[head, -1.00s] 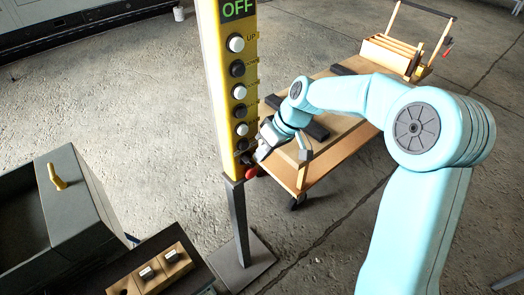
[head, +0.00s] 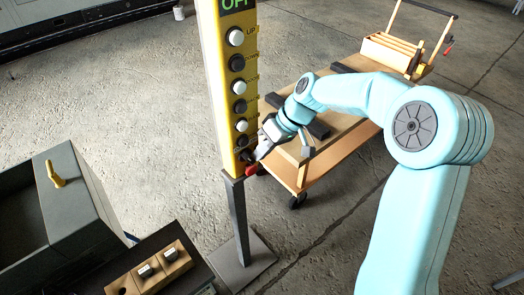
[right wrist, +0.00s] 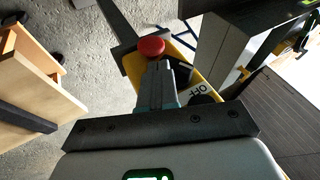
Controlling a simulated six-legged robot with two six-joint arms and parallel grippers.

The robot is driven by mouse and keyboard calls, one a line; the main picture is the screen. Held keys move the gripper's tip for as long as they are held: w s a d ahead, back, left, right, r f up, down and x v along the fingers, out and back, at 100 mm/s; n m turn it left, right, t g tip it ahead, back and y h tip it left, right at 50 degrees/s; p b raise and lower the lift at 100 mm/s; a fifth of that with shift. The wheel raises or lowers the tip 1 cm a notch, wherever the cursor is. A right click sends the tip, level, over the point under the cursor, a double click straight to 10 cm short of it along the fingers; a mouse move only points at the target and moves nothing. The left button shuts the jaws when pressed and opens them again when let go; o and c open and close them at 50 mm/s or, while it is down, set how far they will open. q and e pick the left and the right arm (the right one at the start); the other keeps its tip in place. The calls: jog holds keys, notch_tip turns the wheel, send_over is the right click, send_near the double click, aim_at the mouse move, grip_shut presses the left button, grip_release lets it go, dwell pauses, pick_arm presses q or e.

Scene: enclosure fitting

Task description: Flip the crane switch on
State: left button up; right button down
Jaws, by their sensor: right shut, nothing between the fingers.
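The yellow crane control box (head: 213,90) stands upright on a dark post, with a column of black and white buttons. Its green display (head: 237,4) is cut by the top edge and reads OFF. A red knob (head: 252,170) sits at the box's lower end; it also shows in the right wrist view (right wrist: 151,47). My right gripper (head: 262,153) is shut and empty at the lower buttons, just above the red knob. In the right wrist view its fingers (right wrist: 158,70) point at the knob, beside an OFF label (right wrist: 200,89). Contact cannot be told. The switch lever is not clear. My left gripper is not in view.
A wooden cart (head: 325,155) stands behind my right gripper, close to the box. A grey bin with a yellow handle (head: 57,175) and a wooden block with knobs (head: 150,270) are at lower left.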

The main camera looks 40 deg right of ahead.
aim_at(253, 163)
jog(key=shift+d+f, duration=0.1)
jog(key=shift+f, duration=0.1)
jog(key=y+b, duration=0.2)
jog(key=f+m+y+b, duration=0.1)
jog(key=y+b, duration=0.1)
jog(key=f+y+b, duration=0.1)
jog(key=y+b, duration=0.2)
jog(key=shift+d+f, duration=0.1)
jog(key=shift+d, duration=0.15)
dwell(0.8)
jog(key=shift+a+f+m+t+y+b, duration=0.15)
jog(key=shift+f+m+y+b, duration=0.2)
jog(key=shift+y+b, duration=0.55)
jog(key=shift+a+f+m+t+y+b, duration=0.1)
jog(key=shift+f+m+t+y+b, duration=0.2)
jog(key=shift+y+b, duration=0.55)
dwell(3.1)
jog(key=shift+d, duration=0.15)
